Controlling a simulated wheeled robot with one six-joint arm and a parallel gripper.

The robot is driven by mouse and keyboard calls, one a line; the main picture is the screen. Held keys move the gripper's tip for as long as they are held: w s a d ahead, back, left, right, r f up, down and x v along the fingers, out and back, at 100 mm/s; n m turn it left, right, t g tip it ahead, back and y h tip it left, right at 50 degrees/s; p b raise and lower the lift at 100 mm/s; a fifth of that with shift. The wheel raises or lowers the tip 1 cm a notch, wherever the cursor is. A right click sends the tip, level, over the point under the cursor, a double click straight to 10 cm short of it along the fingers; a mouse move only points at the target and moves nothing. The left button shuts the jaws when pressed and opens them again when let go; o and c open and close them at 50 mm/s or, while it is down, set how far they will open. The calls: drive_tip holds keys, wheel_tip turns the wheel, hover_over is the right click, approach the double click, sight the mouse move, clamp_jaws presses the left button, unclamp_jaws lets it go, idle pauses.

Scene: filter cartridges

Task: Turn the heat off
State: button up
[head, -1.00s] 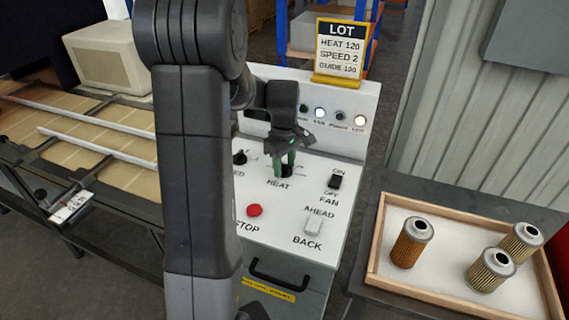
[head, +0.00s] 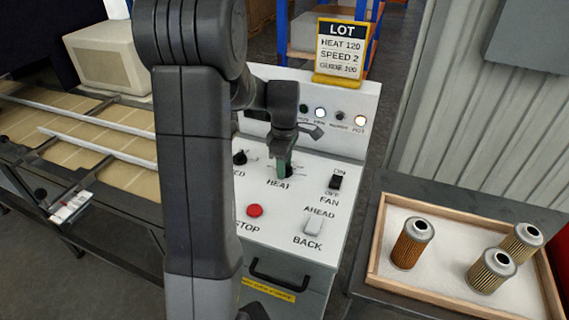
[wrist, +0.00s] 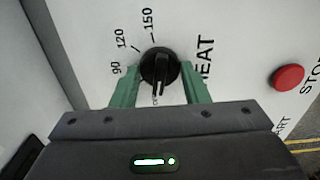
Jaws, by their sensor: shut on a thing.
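The black heat knob (wrist: 160,66) sits on the white control panel (head: 272,225), beside the printed word HEAT and scale marks 90, 120 and 150. In the wrist view my gripper (wrist: 160,80) has its two green fingers on either side of the knob, shut on it. In the head view my gripper (head: 284,166) reaches down to the panel above the HEAT label, and its fingers hide most of the knob. I cannot tell exactly which mark the knob points to.
The red stop button (head: 255,210), black fan switch (head: 335,182), white ahead/back switch (head: 313,226) and speed knob (head: 240,157) are nearby. The lot sign (head: 341,50) reads HEAT 120. The hot lamp (head: 359,120) glows. A wooden tray (head: 374,245) with filters stands right.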

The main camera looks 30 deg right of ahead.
drive_tip(key=shift+r, duration=0.1)
drive_tip(key=o, duration=1)
wheel_tip(320, 180, up, 14)
drive_tip(key=shift+f+b, duration=0.15)
drive_tip(key=shift+b, duration=0.15)
wheel_tip(320, 180, down, 14)
drive_tip(key=shift+r+p, duration=0.1)
drive_tip(key=shift+p, duration=0.2)
idle(0.3)
